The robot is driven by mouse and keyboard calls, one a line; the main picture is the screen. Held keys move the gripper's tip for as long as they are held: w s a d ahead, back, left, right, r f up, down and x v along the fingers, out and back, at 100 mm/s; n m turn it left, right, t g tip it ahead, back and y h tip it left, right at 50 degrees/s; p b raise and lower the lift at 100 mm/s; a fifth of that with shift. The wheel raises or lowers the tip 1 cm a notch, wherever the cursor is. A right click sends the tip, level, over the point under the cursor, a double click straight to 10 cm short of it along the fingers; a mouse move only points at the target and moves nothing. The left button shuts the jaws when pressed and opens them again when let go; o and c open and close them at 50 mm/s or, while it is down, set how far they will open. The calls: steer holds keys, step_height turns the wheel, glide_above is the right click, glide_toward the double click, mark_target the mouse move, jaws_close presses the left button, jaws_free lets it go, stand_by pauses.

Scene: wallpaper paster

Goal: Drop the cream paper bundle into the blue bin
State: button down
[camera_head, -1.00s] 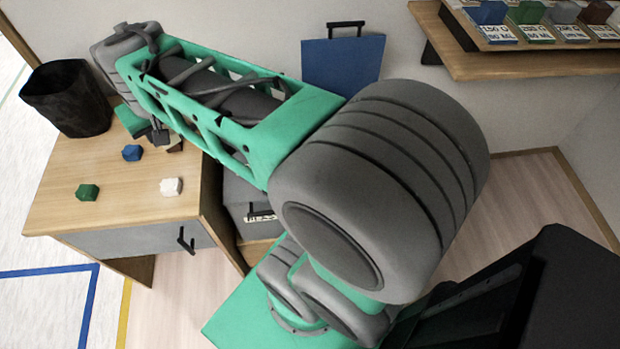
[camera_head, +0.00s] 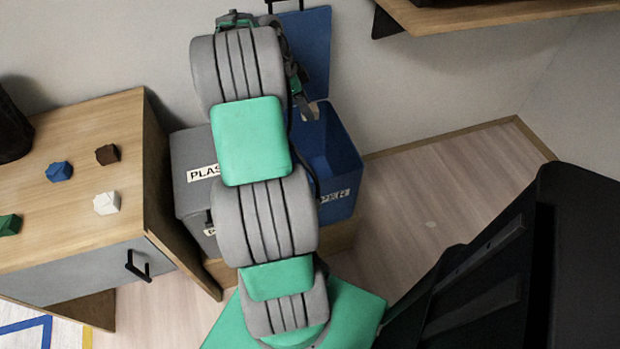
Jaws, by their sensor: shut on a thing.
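My gripper (camera_head: 304,108) is only partly in view, behind my raised arm and over the back left part of the blue bin's opening. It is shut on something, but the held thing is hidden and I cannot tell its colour. A pale, whitish paper bundle (camera_head: 107,203) lies on the wooden desk at the left, apart from the gripper.
The desk (camera_head: 75,228) also holds a brown bundle (camera_head: 107,154), a blue bundle (camera_head: 59,171) and a green bundle (camera_head: 9,225). A grey bin (camera_head: 188,150) adjoins the blue one. The blue lid (camera_head: 317,50) stands up behind.

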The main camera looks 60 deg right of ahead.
steer(key=shift+s+d+f+m, duration=0.3)
steer(key=shift+s+d+f, duration=0.05)
steer(key=shift+s+f, duration=0.3)
step_height(320, 180, down, 6)
steer(key=b, duration=0.4)
steer(key=shift+r+b, duration=0.25)
steer(key=shift+b, duration=0.15)
steer(key=c, duration=0.8)
jaws_free()
steer(key=shift+w+r, duration=0.1)
steer(key=p+v, duration=0.2)
steer(key=v, duration=0.5)
steer(key=shift+w+r, duration=0.1)
steer(key=shift+r, duration=0.3)
